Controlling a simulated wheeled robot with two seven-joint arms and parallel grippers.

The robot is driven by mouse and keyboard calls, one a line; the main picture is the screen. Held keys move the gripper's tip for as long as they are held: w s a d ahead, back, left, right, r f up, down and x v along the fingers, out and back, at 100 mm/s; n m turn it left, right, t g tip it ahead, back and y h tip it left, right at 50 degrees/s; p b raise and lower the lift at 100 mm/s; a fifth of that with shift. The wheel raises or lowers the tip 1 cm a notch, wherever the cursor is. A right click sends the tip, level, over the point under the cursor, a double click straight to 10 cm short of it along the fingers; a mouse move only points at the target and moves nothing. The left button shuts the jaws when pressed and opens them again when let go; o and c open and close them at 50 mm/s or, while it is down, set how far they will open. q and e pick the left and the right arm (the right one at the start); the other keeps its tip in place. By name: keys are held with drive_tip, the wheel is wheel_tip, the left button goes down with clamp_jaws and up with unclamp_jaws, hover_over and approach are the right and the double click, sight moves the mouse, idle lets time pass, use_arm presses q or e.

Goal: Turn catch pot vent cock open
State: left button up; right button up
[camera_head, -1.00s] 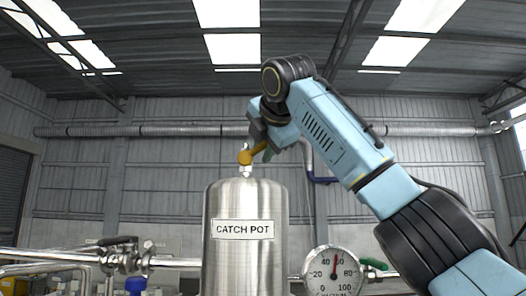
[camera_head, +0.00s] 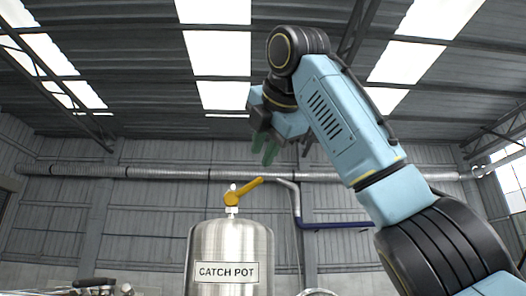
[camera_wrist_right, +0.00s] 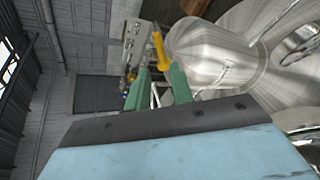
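The catch pot (camera_head: 230,248) is a shiny steel vessel with a "CATCH POT" label, low in the head view. Its vent cock stands on top, with a yellow handle (camera_head: 245,190) slanting up to the right. My right gripper (camera_head: 264,153) has green fingers and hangs above the handle, apart from it. In the wrist view the fingers of my right gripper (camera_wrist_right: 159,72) are spread with nothing gripped. The yellow handle (camera_wrist_right: 160,50) shows beyond the fingertips, and the pot (camera_wrist_right: 215,58) lies to the right. My left gripper is not in view.
A dial gauge (camera_head: 317,292) barely shows at the bottom edge, right of the pot. Pipework with a valve (camera_head: 95,284) is at the lower left. A long duct (camera_head: 130,172) runs along the back wall. The space around the cock's handle looks clear.

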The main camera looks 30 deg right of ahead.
drive_tip(key=shift+c, duration=1)
drive_tip(key=shift+w+f+n+y, duration=0.15)
drive_tip(key=shift+f+n+y, duration=0.15)
drive_tip(key=shift+f+n, duration=0.1)
drive_tip(key=shift+c, duration=1.1)
drive_tip(key=d+f+n+y, duration=0.1)
drive_tip(key=n+y, duration=0.1)
drive_tip(key=d+f+n+y+b, duration=0.1)
drive_tip(key=n+y, duration=0.1)
drive_tip(key=s+d+f+n+t+y, duration=0.1)
drive_tip(key=y, duration=0.1)
drive_tip(key=shift+d+f+n, duration=0.1)
drive_tip(key=shift+f+n, duration=0.1)
drive_tip(key=shift+n, duration=0.2)
clamp_jaws()
drive_tip(key=s+d+f+n+y+b, duration=0.1)
drive_tip(key=s+d+f+n+y, duration=0.1)
drive_tip(key=s+d+n+y, duration=0.25)
drive_tip(key=p, duration=0.3)
approach(248, 189)
drive_tip(key=w+a+f, duration=0.1)
drive_tip(key=a+f, duration=0.2)
drive_tip(key=w, duration=0.1)
drive_tip(key=w+r+p, duration=0.1)
drive_tip(key=shift+w+r+t, duration=0.35)
drive_tip(key=shift+w+t, duration=0.05)
drive_tip(key=shift+w+d+r, duration=0.1)
drive_tip(key=shift+w+r, duration=0.05)
drive_tip(key=shift+w, duration=0.4)
